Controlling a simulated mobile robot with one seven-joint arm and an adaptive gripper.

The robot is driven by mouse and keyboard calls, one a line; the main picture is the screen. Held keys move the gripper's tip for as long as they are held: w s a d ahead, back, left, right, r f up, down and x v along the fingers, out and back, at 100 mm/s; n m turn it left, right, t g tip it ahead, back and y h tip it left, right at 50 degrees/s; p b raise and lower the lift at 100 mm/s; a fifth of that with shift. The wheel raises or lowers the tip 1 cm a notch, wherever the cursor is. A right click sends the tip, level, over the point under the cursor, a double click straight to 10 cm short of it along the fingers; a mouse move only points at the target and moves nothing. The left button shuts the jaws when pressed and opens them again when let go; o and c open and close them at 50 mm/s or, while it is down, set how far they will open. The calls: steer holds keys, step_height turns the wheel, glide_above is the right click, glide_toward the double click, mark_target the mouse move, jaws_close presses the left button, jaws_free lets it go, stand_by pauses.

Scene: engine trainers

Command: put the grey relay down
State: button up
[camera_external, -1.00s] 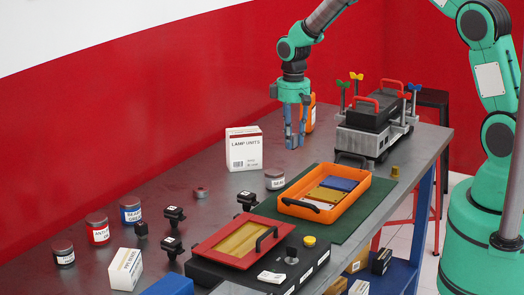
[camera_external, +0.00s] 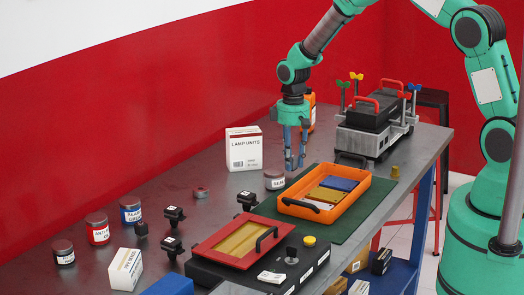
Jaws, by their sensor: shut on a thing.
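My gripper (camera_external: 295,166) points straight down over the table, just behind the orange tray and right of the SEAL tin. Its blue-grey fingers are close together, shut on the grey relay. The relay is too small and too covered by the fingers to make out clearly. I cannot tell whether the fingertips or the relay touch the table.
The orange tray (camera_external: 284,203) holds blue, yellow and pale blocks on a green mat (camera_external: 352,227). The SEAL tin (camera_external: 274,180), white LAMP UNITS box (camera_external: 243,149) and engine trainer (camera_external: 362,142) stand nearby. Bare grey tabletop lies between the box and the tin.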

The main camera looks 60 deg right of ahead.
steer(key=shift+f, duration=0.9)
steer(key=shift+o, duration=0.2)
steer(key=shift+f, duration=0.1)
steer(key=o, duration=1)
steer(key=shift+o, duration=0.2)
step_height(320, 180, up, 12)
steer(key=shift+r+p, duration=0.1)
steer(key=shift+p, duration=1)
